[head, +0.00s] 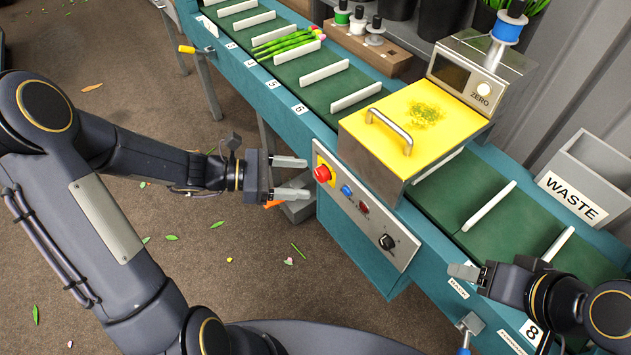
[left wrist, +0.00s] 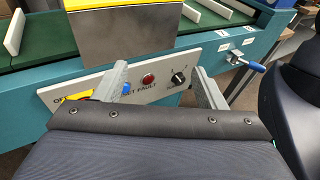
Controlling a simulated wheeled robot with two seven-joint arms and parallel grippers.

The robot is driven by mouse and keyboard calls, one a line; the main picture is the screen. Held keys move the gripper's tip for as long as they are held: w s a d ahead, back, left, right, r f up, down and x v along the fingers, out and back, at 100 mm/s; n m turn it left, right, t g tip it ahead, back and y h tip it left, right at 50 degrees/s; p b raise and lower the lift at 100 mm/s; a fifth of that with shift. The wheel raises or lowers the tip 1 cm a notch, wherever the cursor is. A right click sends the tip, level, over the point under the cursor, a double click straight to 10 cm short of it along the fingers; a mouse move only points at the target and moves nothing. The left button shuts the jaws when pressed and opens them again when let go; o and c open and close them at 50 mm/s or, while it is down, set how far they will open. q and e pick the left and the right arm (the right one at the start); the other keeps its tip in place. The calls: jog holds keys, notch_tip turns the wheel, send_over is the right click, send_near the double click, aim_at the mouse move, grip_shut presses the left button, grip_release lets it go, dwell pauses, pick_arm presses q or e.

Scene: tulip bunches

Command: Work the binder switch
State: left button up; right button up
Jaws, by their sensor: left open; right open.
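The binder's control panel (head: 365,215) is on the front of the teal conveyor. It carries a red mushroom button (head: 322,174) on a yellow plate, a blue button (head: 346,190), a red fault lamp (head: 364,207) and a black rotary knob (head: 387,241). My left gripper (head: 304,178) is open and empty, just left of the red button in the head view. In the left wrist view, the lamp (left wrist: 148,79) and knob (left wrist: 179,77) show between its fingers; the red button is hidden. My right gripper (head: 468,278) is open and empty by the conveyor's front edge, right of the panel.
The yellow binder hood (head: 408,120) with a metal handle stands above the panel. A tulip bunch (head: 288,44) lies in a conveyor slot upstream. A scale box marked ZERO (head: 475,70) and a grey WASTE bin (head: 585,180) stand behind. Leaves litter the floor.

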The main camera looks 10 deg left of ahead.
pick_arm(q)
jog(key=w+a+f+n+t+b, duration=0.1)
jog(key=w+f+n+t, duration=0.35)
jog(key=f+n, duration=0.3)
jog(key=n+t+y, duration=0.2)
jog(key=n+t, duration=0.2)
jog(key=n, duration=0.6)
send_near(319, 177)
jog(key=d, duration=0.1)
jog(key=x, duration=0.8)
jog(key=shift+w+a+b, duration=0.2)
jog(key=shift+w+b, duration=0.1)
jog(key=shift+w, duration=0.05)
jog(key=shift+c, duration=0.4)
jog(key=shift+m, duration=0.25)
jog(key=c, duration=0.9)
